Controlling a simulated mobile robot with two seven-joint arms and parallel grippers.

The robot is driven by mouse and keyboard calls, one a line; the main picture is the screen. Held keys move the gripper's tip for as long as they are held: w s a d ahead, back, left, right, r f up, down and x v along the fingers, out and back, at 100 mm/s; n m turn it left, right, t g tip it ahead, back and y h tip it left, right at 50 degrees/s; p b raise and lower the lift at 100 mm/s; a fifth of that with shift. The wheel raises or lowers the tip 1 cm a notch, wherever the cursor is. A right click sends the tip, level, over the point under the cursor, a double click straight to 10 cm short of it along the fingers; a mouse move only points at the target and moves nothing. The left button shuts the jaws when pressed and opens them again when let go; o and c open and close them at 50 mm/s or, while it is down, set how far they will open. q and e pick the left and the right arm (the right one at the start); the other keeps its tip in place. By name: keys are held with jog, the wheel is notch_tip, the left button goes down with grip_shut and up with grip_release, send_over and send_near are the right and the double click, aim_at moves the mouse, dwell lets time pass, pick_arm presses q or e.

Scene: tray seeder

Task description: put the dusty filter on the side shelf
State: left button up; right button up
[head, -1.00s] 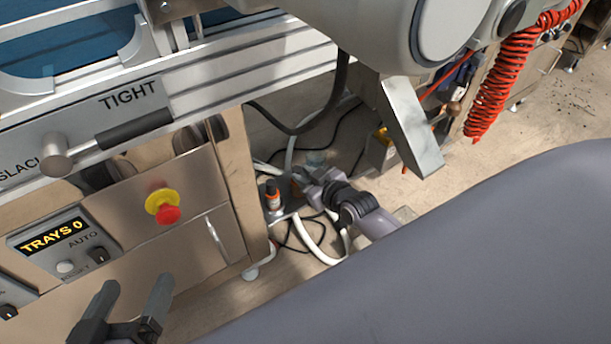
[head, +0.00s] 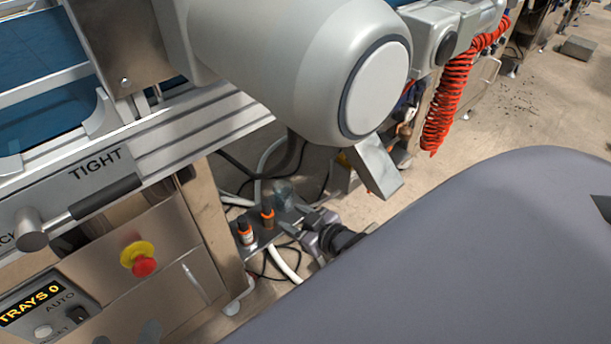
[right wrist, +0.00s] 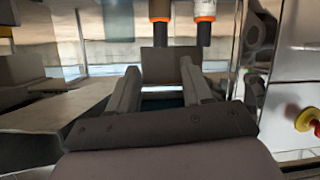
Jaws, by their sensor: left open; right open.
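I cannot make out a dusty filter for certain. A narrow grey shelf (head: 262,238) sits low beside the machine's leg in the head view, with two orange-banded bottles (head: 246,232) and a clear rounded bowl (head: 283,190) at it. My right gripper (head: 298,224) is open beside the shelf, close to the bottles. In the right wrist view, its fingers (right wrist: 163,88) stand apart with a plain grey block (right wrist: 168,64) showing between or beyond them; I cannot tell which.
The machine's front has a red stop button (head: 144,266), a tray display (head: 32,302) and a tension lever (head: 75,215). Hoses and cables lie beneath and behind the shelf. A red coiled hose (head: 455,95) hangs farther right. Open floor (head: 520,120) lies at the right.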

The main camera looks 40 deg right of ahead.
pick_arm(q)
jog(key=shift+s+a+r+y+p, duration=0.2)
jog(key=shift+a+y+p, duration=0.25)
jog(key=shift+a, duration=0.15)
pick_arm(e)
jog(key=s+a+r+y, duration=0.2)
jog(key=s+a+r, duration=0.3)
jog(key=a, duration=0.3)
jog(key=s+a+r+g+y, duration=0.1)
jog(key=s+a+r+y, duration=0.1)
jog(key=s+a+r, duration=0.3)
jog(key=a+r, duration=0.3)
jog(key=shift+s+a+g, duration=0.3)
